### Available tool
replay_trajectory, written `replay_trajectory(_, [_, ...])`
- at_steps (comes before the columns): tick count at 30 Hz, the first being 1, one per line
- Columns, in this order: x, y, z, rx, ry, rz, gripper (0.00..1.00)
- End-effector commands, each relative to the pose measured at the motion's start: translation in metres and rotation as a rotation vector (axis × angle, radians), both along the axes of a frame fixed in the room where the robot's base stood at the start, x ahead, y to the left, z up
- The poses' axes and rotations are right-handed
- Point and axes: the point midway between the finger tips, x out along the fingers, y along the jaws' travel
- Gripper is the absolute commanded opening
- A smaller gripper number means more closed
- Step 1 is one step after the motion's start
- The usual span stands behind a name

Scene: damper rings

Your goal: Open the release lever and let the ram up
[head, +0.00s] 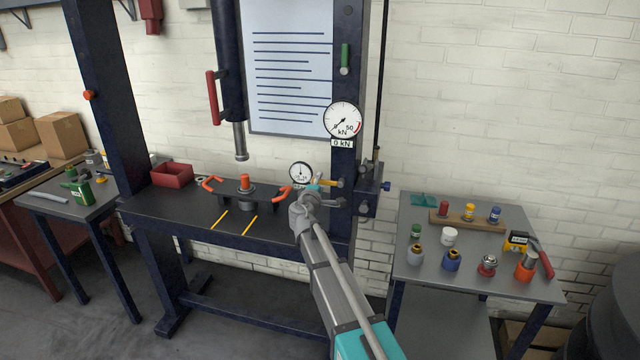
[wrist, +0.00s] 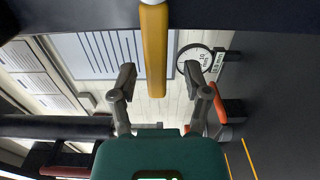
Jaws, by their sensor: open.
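My gripper (head: 313,190) is at the right post of the press, at bench height. In the wrist view its two fingers (wrist: 160,76) are apart, with a yellow lever (wrist: 154,45) running between them. The fingers show gaps on both sides of the lever. The yellow lever (head: 328,183) also shows in the head view, partly hidden by my gripper. The ram (head: 240,142) is a silver rod under the dark cylinder (head: 229,65). It hangs clear above the orange-topped part (head: 245,182) on the press bed. The force gauge (head: 342,120) reads 0 kN.
A small dial gauge (head: 301,173) stands close to my gripper. Orange handles (head: 213,183) and a red bin (head: 172,175) are on the press bed (head: 160,203). A green handle (head: 345,57) is higher on the post. The right side table (head: 415,265) holds several small parts.

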Motion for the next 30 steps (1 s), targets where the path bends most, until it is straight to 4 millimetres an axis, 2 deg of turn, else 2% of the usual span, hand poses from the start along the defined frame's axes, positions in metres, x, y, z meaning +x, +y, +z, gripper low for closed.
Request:
replay_trajectory(12, [-0.011,0.004,0.000,0.000,0.000,0.000,0.62])
replay_trajectory(30, [-0.017,0.005,0.000,0.000,0.000,0.001,0.62])
